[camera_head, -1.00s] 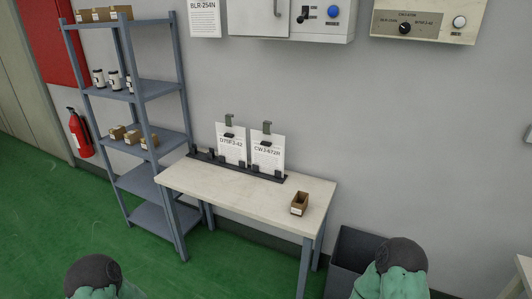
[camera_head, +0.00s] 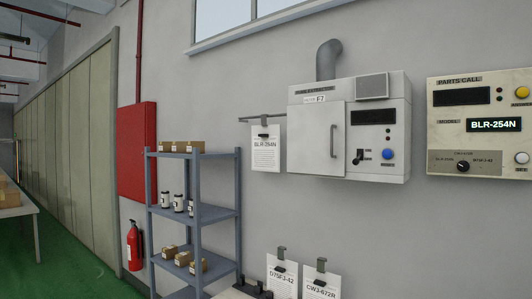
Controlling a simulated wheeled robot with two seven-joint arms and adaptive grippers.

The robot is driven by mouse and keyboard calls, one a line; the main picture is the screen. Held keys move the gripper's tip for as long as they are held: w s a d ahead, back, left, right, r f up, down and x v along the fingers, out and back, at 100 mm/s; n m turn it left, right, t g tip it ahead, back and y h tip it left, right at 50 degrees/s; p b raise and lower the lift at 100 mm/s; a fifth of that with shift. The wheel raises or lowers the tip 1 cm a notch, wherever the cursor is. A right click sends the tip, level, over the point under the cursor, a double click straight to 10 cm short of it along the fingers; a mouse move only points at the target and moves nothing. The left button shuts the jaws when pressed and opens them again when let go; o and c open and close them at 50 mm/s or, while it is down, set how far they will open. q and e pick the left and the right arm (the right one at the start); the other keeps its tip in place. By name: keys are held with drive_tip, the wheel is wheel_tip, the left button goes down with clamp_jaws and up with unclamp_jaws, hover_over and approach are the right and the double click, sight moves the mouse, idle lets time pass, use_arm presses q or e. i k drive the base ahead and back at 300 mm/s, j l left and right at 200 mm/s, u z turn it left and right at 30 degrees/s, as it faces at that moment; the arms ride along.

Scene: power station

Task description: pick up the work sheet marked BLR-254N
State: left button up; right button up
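The work sheet marked BLR-254N (camera_head: 265,154) is a white printed page. It hangs by a dark clip from a short rail on the wall, just left of the grey machine. Two other sheets, marked D75FJ-42 (camera_head: 281,281) and CWJ-672R (camera_head: 320,287), stand upright with clips at the lower edge of the view. Neither of my grippers is in view.
The grey wall machine (camera_head: 318,140) has a door, a lever and a blue button. A parts call panel (camera_head: 489,128) at right displays BLR-254N. A blue-grey shelf (camera_head: 213,213) holds boxes and jars. A fire extinguisher (camera_head: 134,246) is at left.

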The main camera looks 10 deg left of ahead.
sight(265, 139)
drive_tip(key=z, duration=0.3)
drive_tip(key=i+j+z, duration=0.4)
drive_tip(key=j+z, duration=0.25)
drive_tip(key=i+j+z, duration=0.1)
drive_tip(key=j+z, duration=0.2)
drive_tip(key=j, duration=0.2)
